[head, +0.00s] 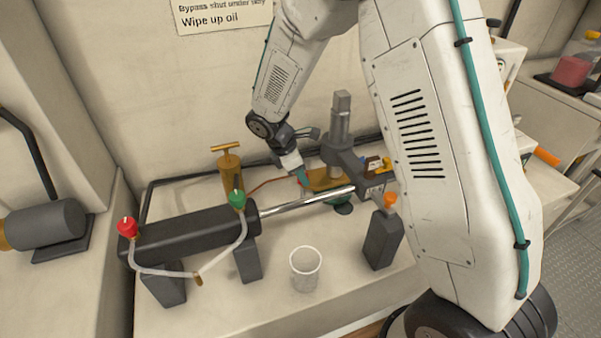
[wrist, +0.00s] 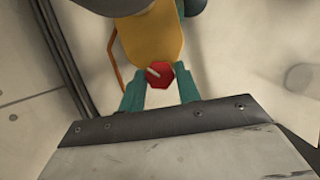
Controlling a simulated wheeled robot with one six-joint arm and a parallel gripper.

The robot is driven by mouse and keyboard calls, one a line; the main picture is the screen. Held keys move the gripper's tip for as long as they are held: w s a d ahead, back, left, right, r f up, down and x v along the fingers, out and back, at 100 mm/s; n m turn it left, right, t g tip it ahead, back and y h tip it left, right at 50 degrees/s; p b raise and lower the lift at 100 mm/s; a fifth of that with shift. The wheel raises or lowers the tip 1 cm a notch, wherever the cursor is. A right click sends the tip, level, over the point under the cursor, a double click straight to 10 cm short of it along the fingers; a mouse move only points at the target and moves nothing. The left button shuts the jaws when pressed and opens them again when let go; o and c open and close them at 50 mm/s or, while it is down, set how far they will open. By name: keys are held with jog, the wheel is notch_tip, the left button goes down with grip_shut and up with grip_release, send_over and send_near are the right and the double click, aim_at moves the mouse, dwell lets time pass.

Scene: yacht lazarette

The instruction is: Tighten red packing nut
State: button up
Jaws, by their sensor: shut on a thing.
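The red packing nut (wrist: 161,75) is a hexagon with a pale line on its face. In the wrist view it sits against a yellow-brass body (wrist: 148,38). My gripper (wrist: 160,84) has its teal fingers on either side of the nut, shut on it. In the head view my gripper (head: 303,177) reaches down behind the bright rod, at the brass body (head: 325,180) beside the grey post. The nut is too small and covered to make out clearly there.
A black cylinder (head: 190,234) with a red cap (head: 127,227), a green cap (head: 237,199) and a clear hose lies in front. Its shiny rod (head: 308,200) runs below my gripper. A brass pump (head: 229,172), a clear cup (head: 305,268) and an orange-capped dark bottle (head: 382,240) stand nearby.

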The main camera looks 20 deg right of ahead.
jog(key=shift+m, duration=0.3)
jog(key=m+g, duration=0.1)
jog(key=m, duration=0.2)
jog(key=m+g+y, duration=0.1)
jog(key=m, duration=0.1)
jog(key=shift+w+m, duration=0.2)
jog(key=shift+m, duration=0.2)
jog(key=m+g+y, duration=0.1)
jog(key=m, duration=0.2)
jog(key=m+y, duration=0.1)
jog(key=m, duration=0.2)
jog(key=shift+d+g, duration=0.15)
jog(key=shift+g, duration=0.25)
jog(key=shift+m, duration=0.4)
jog(key=o, duration=1)
